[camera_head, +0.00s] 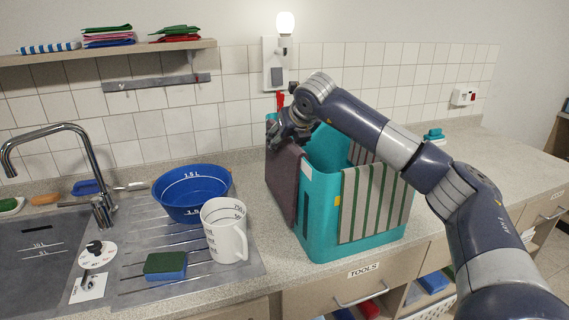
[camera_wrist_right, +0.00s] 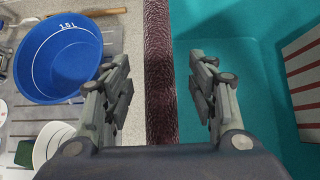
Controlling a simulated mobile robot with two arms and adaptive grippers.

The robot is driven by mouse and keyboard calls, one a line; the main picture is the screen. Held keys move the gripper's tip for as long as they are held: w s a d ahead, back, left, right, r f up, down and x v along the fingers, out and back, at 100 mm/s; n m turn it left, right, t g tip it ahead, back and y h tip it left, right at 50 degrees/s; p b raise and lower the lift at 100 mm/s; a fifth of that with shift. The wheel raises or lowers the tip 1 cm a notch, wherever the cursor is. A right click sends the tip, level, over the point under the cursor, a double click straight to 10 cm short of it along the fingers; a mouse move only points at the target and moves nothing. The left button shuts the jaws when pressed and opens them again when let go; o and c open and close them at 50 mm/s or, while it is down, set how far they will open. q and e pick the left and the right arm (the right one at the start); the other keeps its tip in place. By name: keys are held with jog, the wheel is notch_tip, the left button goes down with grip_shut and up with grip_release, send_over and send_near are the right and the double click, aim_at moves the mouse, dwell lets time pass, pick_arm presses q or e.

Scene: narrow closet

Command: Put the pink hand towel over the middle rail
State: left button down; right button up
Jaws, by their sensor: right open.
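A dusky mauve-pink towel (camera_head: 284,183) hangs over the left wall of a teal bin (camera_head: 318,215) on the counter. In the right wrist view the towel (camera_wrist_right: 160,75) runs as a dark strip between my fingers. My right gripper (camera_head: 284,138) is above that wall; its open fingers (camera_wrist_right: 161,75) are on either side of the towel, and I cannot tell whether they touch it. No rail that I can name as the middle one is clear. My left gripper is not in view.
A green-striped cloth (camera_head: 372,205) hangs on the bin's front. A blue bowl (camera_head: 190,197), white jug (camera_head: 226,238) and sponge (camera_head: 165,266) stand left of the bin near the sink. The counter (camera_head: 470,165) right of the bin is largely free.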

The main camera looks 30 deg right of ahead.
jog(key=shift+x, duration=0.8)
jog(key=shift+s, duration=0.15)
jog(key=c, duration=0.3)
grip_shut()
jog(key=shift+r, duration=0.15)
